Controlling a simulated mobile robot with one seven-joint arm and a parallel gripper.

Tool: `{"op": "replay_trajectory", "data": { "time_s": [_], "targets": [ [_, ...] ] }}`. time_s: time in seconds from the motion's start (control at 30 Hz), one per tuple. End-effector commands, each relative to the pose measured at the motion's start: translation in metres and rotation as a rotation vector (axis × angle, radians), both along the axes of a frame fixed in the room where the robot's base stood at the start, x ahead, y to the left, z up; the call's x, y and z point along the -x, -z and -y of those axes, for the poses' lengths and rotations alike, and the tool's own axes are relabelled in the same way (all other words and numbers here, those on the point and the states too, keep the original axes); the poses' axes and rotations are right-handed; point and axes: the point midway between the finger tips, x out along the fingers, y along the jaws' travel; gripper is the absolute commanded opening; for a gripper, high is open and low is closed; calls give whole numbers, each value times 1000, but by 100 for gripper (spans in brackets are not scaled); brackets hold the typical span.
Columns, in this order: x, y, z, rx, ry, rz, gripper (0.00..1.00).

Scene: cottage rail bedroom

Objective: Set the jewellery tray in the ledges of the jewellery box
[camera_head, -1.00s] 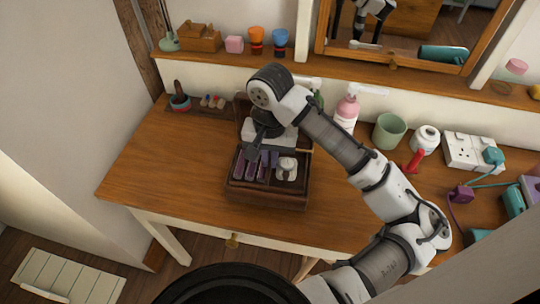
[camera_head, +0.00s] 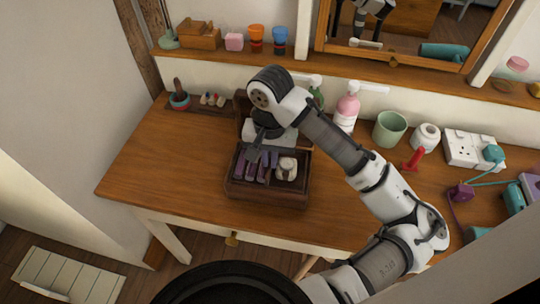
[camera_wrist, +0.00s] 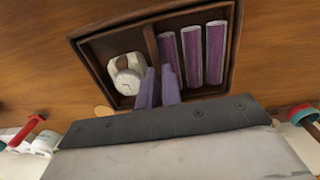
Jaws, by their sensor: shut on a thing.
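In the wrist view my gripper's fingers (camera_wrist: 157,80) are closed around the divider near one end. The ledges are hidden, and I cannot tell whether the tray touches them.
The box stands on a wooden table (camera_head: 170,170) with clear room left and in front. A small tray of bottles (camera_head: 205,104) is at the back left.

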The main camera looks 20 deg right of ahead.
Motion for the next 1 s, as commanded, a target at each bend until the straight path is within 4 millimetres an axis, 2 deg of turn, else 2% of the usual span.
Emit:
{"op": "replay_trajectory", "data": {
  "time_s": [0.87, 0.9, 1.0],
  "targets": [
    [0, 6, 0, 1, 0, 1, 0],
    [0, 6, 0, 1, 0, 1, 8],
    [0, 6, 0, 1, 0, 1, 21]
  ]
}}
